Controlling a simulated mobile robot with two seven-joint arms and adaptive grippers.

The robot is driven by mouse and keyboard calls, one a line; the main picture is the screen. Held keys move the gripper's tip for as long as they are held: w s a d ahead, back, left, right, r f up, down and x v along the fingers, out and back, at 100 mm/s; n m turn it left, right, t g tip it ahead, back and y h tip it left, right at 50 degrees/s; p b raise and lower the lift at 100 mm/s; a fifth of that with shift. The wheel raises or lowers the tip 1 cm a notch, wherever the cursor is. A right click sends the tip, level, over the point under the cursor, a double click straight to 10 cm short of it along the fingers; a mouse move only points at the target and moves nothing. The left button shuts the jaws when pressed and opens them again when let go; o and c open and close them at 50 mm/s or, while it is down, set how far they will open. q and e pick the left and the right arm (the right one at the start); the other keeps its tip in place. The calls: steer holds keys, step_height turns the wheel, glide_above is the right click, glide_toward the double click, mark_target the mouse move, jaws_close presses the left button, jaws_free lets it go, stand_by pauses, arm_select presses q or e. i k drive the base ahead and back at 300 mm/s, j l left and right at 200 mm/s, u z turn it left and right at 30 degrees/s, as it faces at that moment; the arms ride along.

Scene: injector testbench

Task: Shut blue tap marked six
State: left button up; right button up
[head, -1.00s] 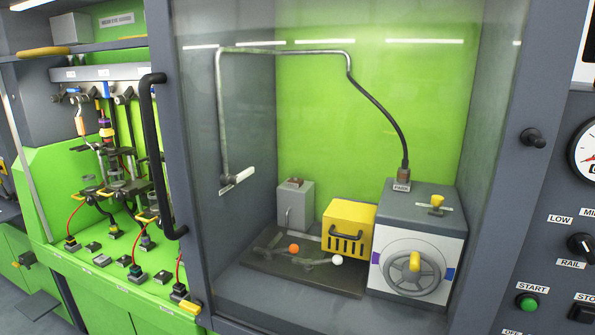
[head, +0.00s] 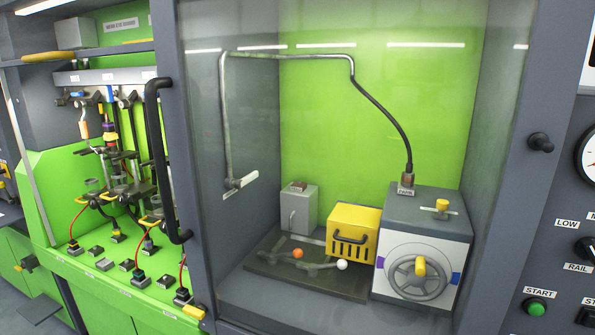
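Small taps sit along the grey rail (head: 95,77) above the injector stand at the left. A small blue part (head: 77,94) shows at the rail's left end, and another blue part (head: 109,94) shows further right beneath it. The white labels on the rail are too small to read, so I cannot tell which tap is marked six or whether it is open or shut. Neither of my grippers is in view.
A glass-fronted cabinet with a black door handle (head: 160,160) fills the middle. Inside are a yellow box (head: 352,232), a grey box with a handwheel (head: 418,277) and a bent pipe (head: 227,120). A control panel with a green start button (head: 535,307) stands right.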

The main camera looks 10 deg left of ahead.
mark_target(110, 94)
steer(key=j+z, duration=0.3)
steer(key=j, duration=0.15)
steer(key=k+j+z, duration=0.25)
steer(key=j, duration=0.15)
steer(key=k+j+z, duration=0.1)
steer(key=j, duration=0.4)
steer(key=k+j+z, duration=0.15)
steer(key=j, duration=0.3)
steer(key=k+j, duration=0.15)
steer(key=j, duration=0.25)
steer(key=k+j, duration=0.1)
steer(key=j, duration=0.3)
steer(key=k+j, duration=0.15)
steer(key=j, duration=0.25)
steer(key=k+j, duration=0.1)
steer(key=j, duration=0.3)
steer(key=k+j+z, duration=0.1)
steer(key=j, duration=0.3)
steer(key=k+j, duration=0.2)
steer(key=j, duration=0.2)
